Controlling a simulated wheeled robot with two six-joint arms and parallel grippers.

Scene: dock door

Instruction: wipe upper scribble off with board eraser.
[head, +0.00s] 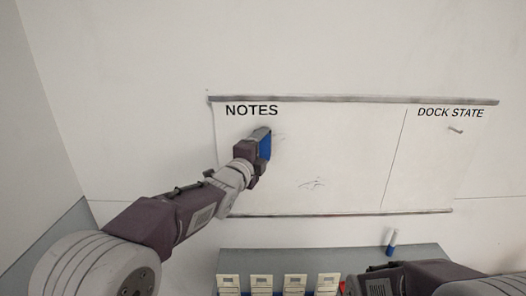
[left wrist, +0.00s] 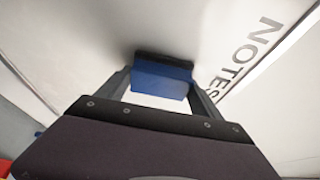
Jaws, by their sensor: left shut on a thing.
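My left gripper (head: 258,150) is shut on the blue board eraser (head: 265,146), at the left part of the whiteboard (head: 345,140) below the word NOTES. In the left wrist view the eraser (left wrist: 160,82) sits between the two fingers, its dark pad toward the board; I cannot tell whether it touches. Faint marks of the upper scribble (head: 279,137) show just right of the eraser, and the eraser may hide part of it. A lower scribble (head: 313,183) is on the board, lower and to the right. Of my right arm, only links show at the bottom right.
A small mark (head: 455,129) shows under DOCK STATE. The board's middle is free of objects.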

